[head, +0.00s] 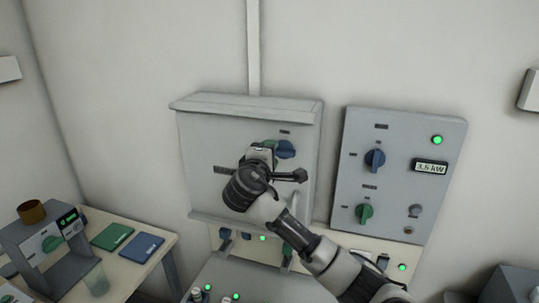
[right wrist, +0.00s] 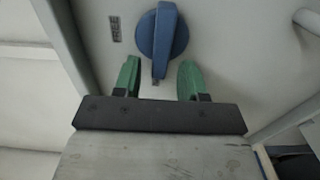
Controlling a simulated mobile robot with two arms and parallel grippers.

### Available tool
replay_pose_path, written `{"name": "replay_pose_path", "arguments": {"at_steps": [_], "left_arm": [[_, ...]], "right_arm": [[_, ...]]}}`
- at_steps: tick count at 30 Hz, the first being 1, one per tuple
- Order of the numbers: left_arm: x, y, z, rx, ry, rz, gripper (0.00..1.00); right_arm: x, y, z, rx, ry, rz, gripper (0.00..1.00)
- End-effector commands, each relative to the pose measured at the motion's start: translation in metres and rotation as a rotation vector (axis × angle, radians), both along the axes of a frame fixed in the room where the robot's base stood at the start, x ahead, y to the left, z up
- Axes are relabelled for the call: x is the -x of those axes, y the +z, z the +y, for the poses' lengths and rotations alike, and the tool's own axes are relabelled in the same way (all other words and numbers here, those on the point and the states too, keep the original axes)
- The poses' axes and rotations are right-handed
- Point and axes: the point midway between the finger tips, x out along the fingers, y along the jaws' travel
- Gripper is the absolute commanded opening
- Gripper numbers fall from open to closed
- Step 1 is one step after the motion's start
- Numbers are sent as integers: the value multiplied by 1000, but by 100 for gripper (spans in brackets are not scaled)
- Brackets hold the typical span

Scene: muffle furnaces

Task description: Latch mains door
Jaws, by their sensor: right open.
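The mains door (head: 195,135) is the grey front of a wall box, under a projecting top edge. It looks closed against the box. A blue turn latch (head: 286,149) sits on its upper right part, and it also shows in the right wrist view (right wrist: 160,32), its bar pointing down the picture toward my fingers. My right gripper (right wrist: 160,82) is open, its green fingers apart on either side of the bar's tip, with nothing visibly held. In the head view my right gripper (head: 268,147) covers part of the latch and door. My left gripper is not in view.
A grey panel (head: 393,130) with blue and green knobs and a lit display is on the wall at right. A table (head: 150,250) at left holds a small device (head: 42,245) and green and blue folders. A small label (right wrist: 115,29) is beside the latch.

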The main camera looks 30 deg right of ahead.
Motion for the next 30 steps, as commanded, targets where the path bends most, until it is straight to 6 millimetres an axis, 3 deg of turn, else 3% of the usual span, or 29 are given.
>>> {"name": "replay_pose_path", "arguments": {"at_steps": [5,19,30], "left_arm": [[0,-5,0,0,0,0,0],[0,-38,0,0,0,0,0],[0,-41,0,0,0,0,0]], "right_arm": [[5,-2,7,-1,1,-3,42],[60,-3,72,-1,3,-2,42],[70,0,83,1,0,1,42]]}}
